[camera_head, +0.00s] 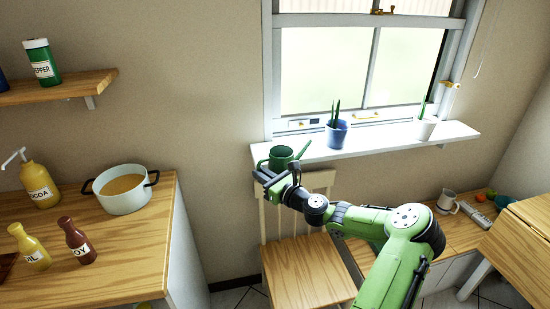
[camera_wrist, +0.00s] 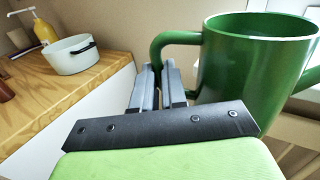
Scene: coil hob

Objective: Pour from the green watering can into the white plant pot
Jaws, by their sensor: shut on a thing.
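The green watering can (camera_head: 281,157) is at the left end of the window sill in the head view, its spout pointing right. In the wrist view the can (camera_wrist: 245,75) is large at the right, upright, with its handle at its left. My gripper (camera_head: 266,176) is shut on the handle; the fingers (camera_wrist: 163,75) show at the handle in the wrist view. I cannot tell whether the can touches the sill. The white plant pot (camera_head: 426,129) with a green plant stands upright near the sill's right end, apart from the can. The can's contents are hidden.
A blue pot (camera_head: 337,134) with a plant stands on the sill (camera_head: 385,138) between the can and the white pot. A wooden chair (camera_head: 308,266) is below. A counter at the left holds a white cooking pot (camera_head: 123,195) and bottles.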

